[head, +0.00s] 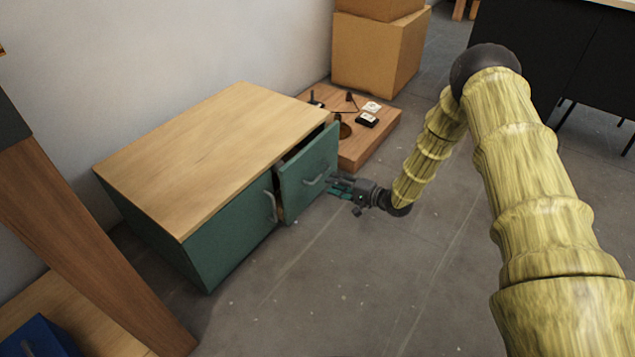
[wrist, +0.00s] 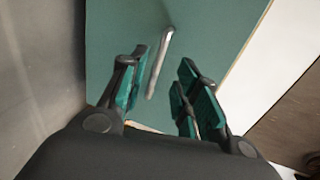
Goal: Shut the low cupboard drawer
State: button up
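The low cupboard (head: 215,140) has a pale wooden top and green fronts. Its drawer (head: 298,185), at the right end of the front, stands partly pulled out, with a dark gap above its front panel. The drawer has a grey bar handle (head: 319,180). My gripper (head: 338,186) is at the drawer front, close to the handle. In the wrist view my gripper (wrist: 160,88) is open, with teal pads apart. The handle (wrist: 160,62) shows ahead between the fingers, nearer the left one, against the green panel. I cannot tell whether the fingers touch the panel.
A low wooden platform (head: 380,138) with small dark parts lies beyond the drawer. Cardboard boxes (head: 375,52) stand behind it. A second cupboard handle (head: 270,206) is left of the drawer. A wooden table leg (head: 90,240) is at left. The floor in front is clear.

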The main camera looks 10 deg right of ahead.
aim_at(318, 177)
jog(key=b+x, duration=0.3)
jog(key=x, duration=0.5)
grip_shut()
